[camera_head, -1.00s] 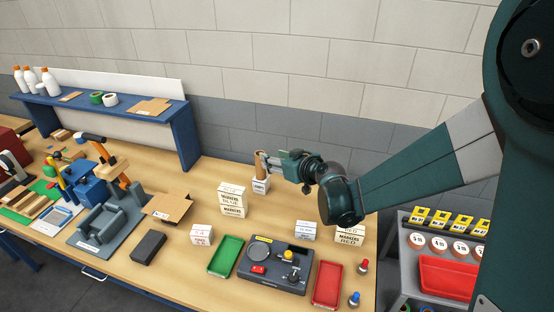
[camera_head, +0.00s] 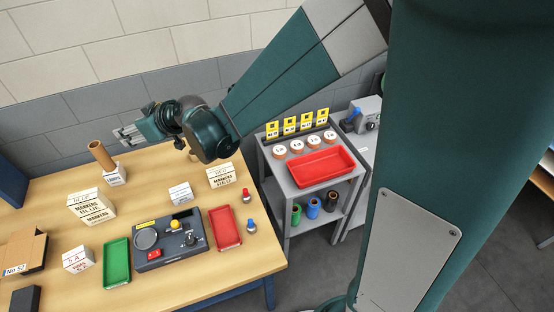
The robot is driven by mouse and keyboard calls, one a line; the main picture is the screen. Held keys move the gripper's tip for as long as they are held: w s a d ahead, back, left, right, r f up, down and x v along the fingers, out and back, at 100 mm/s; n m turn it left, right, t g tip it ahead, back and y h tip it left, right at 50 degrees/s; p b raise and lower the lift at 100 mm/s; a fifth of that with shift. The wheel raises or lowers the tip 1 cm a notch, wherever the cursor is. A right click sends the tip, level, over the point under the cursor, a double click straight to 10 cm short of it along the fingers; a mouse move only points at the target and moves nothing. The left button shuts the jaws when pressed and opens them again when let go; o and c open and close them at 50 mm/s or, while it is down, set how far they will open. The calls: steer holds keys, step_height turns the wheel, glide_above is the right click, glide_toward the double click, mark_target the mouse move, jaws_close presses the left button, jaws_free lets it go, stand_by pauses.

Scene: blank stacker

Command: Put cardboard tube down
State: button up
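The brown cardboard tube (camera_head: 102,156) stands at the back left of the wooden table. Its lower end meets a small white labelled box (camera_head: 116,176); I cannot tell whether it is on the box or just behind it. It leans slightly in the picture. My gripper (camera_head: 118,134) is up and to the right of the tube, pointing left. Its fingers look spread, with a gap between them and nothing in it. The tube is clear of the fingers.
Stacked marker boxes (camera_head: 92,205), a green tray (camera_head: 117,262), a dark control unit (camera_head: 170,239) and a red tray (camera_head: 225,228) stand on the table. A grey cart (camera_head: 268,164) with a red bin (camera_head: 322,167) is to the right. Bare tabletop lies left of the tube.

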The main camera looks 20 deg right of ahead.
steer(key=s+d+r+m+h, duration=0.2)
steer(key=s+d, duration=0.5)
steer(key=d, duration=0.3)
steer(key=s+d+r+m+h, duration=0.25)
steer(key=s+d, duration=0.35)
steer(key=d, duration=0.5)
steer(key=s+d+f+m+g+h, duration=0.1)
steer(key=s+d+m+h, duration=0.3)
steer(key=s+d, duration=1.3)
steer(key=shift+s+d+f+g, duration=0.3)
steer(key=shift+s+f, duration=0.3)
steer(key=shift+s, duration=0.1)
